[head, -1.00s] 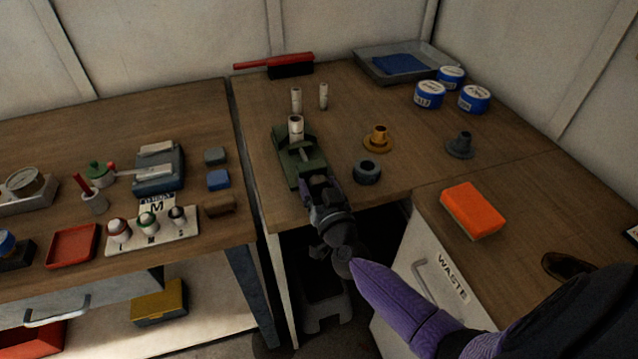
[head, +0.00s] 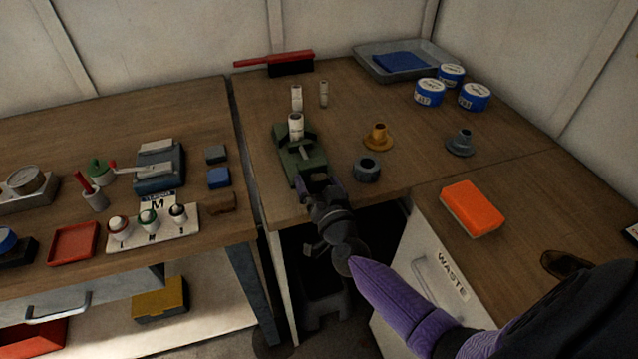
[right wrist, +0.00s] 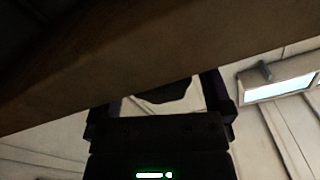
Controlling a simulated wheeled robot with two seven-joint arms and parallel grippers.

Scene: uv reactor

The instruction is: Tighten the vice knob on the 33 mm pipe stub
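The green vice (head: 289,157) stands near the front edge of the middle table. A white pipe stub (head: 296,128) stands upright at its jaws. My right gripper (head: 312,182) is at the front end of the vice, by the table edge, and hides the knob end in the head view. In the right wrist view the two fingers (right wrist: 163,101) are spread apart. A dark rounded shape (right wrist: 168,93) shows between them, possibly the knob; contact cannot be told. My left gripper is not in view.
Two more white stubs (head: 297,97) (head: 323,94) stand behind the vice. A dark grey ring (head: 367,169), an orange flanged part (head: 378,137) and a grey flanged part (head: 460,143) are to its right. The table edge (right wrist: 60,80) is close above my right wrist camera.

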